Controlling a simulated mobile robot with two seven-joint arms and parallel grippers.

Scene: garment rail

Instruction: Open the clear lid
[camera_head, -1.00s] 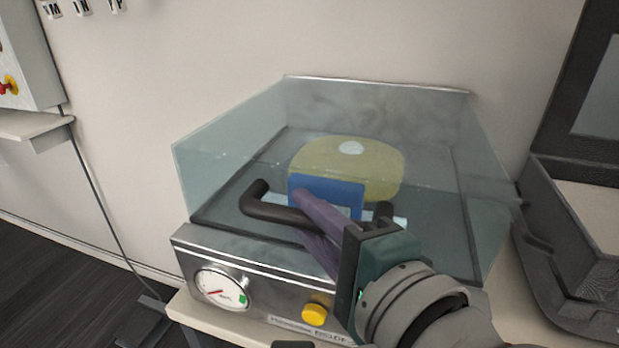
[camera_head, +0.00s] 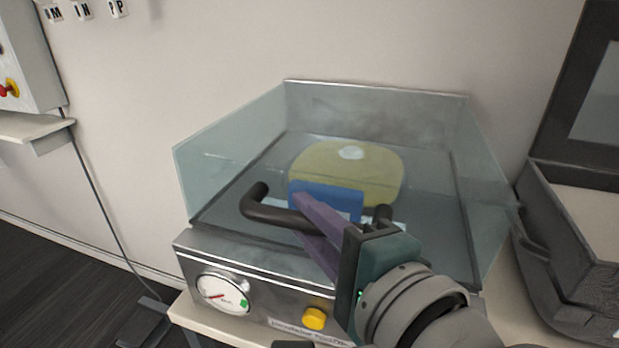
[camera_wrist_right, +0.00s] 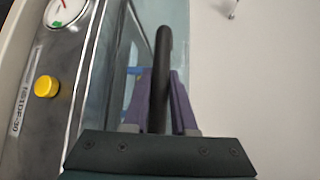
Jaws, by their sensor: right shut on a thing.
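The clear lid (camera_head: 228,143) is a see-through box-shaped cover on a steel machine (camera_head: 262,283). It looks closed. A dark bar handle (camera_head: 262,209) runs along its front. My right gripper (camera_head: 303,209) has its purple fingers on the handle. In the right wrist view, the right gripper (camera_wrist_right: 160,100) has one finger on each side of the handle (camera_wrist_right: 161,65) and is shut on it. Under the lid are a yellow rounded thing (camera_head: 340,170) and a blue block (camera_head: 330,200), partly hidden by the handle and fingers. My left gripper is not in view.
The machine's front has a round gauge (camera_head: 222,291) and a yellow button (camera_head: 314,318). A dark open case (camera_head: 570,245) stands close on the right. A grey control box (camera_head: 25,60) hangs at the left. A pale wall is behind.

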